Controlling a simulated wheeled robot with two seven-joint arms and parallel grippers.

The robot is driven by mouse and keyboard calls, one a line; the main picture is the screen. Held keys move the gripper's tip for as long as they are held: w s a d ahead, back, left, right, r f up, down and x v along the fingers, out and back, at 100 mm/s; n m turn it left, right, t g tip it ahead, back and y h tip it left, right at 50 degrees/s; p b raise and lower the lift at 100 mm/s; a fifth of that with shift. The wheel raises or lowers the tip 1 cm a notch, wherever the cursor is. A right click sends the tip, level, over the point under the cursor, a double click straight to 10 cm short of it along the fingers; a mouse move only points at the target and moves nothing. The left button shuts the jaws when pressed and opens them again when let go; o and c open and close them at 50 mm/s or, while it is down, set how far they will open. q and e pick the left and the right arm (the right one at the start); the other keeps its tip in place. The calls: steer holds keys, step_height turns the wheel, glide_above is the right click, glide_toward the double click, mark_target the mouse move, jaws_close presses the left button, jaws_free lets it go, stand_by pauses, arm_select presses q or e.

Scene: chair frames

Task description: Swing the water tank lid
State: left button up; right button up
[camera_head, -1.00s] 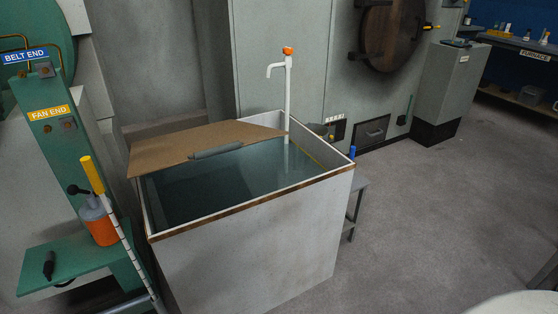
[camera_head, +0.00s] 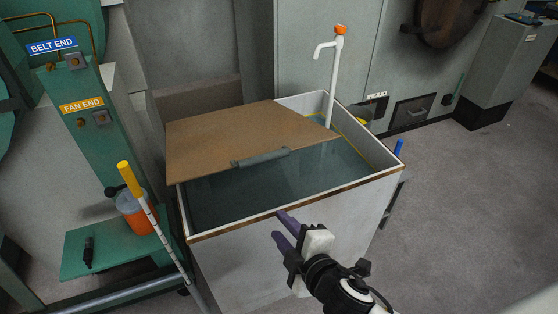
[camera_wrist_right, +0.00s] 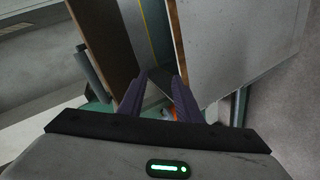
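The water tank (camera_head: 240,262) is a white open-topped box with a brown rim, filled with dark water. Its lid (camera_head: 225,133) is a flat brown board over the back left part of the opening, with the front part uncovered. A grey bar handle (camera_head: 260,158) sits on the lid's front edge. My right gripper (camera_head: 280,225) is open and empty in front of the tank's front rim, apart from the handle. In the right wrist view its two purple fingers (camera_wrist_right: 158,92) are spread, with the lid (camera_wrist_right: 105,40) and handle (camera_wrist_right: 91,70) beyond to the left. My left gripper is not in view.
A white tap with an orange top (camera_head: 338,50) rises at the tank's back right. A green stand (camera_head: 110,245) at left holds an orange-filled bottle (camera_head: 137,215), with a yellow-topped striped pole (camera_head: 130,180) in front. Floor (camera_head: 455,220) at right is clear.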

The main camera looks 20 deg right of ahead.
mark_target(266, 161)
steer(key=w+r+n+t+p, duration=0.2)
steer(key=w+r+n+t, duration=0.15)
steer(key=r, duration=0.75)
steer(key=shift+n+g+h, duration=0.25)
steer(key=shift+n+h, duration=0.05)
steer(key=shift+n, duration=0.05)
steer(key=w, duration=0.2)
steer(key=w+b, duration=0.1)
steer(key=w, duration=0.2)
steer(key=w+f, duration=0.1)
steer(key=w, duration=0.2)
steer(key=shift+d, duration=0.25)
steer(key=shift+w, duration=0.2)
steer(key=shift+c, duration=0.8)
steer(key=c, duration=0.6)
steer(key=shift+o, duration=0.2)
steer(key=shift+s+f+b, duration=0.15)
steer(key=shift+f+b, duration=0.65)
steer(key=shift+b, duration=0.05)
steer(key=shift+s, duration=0.1)
jaws_close()
steer(key=o, duration=0.9)
jaws_free()
steer(key=shift+f, duration=0.1)
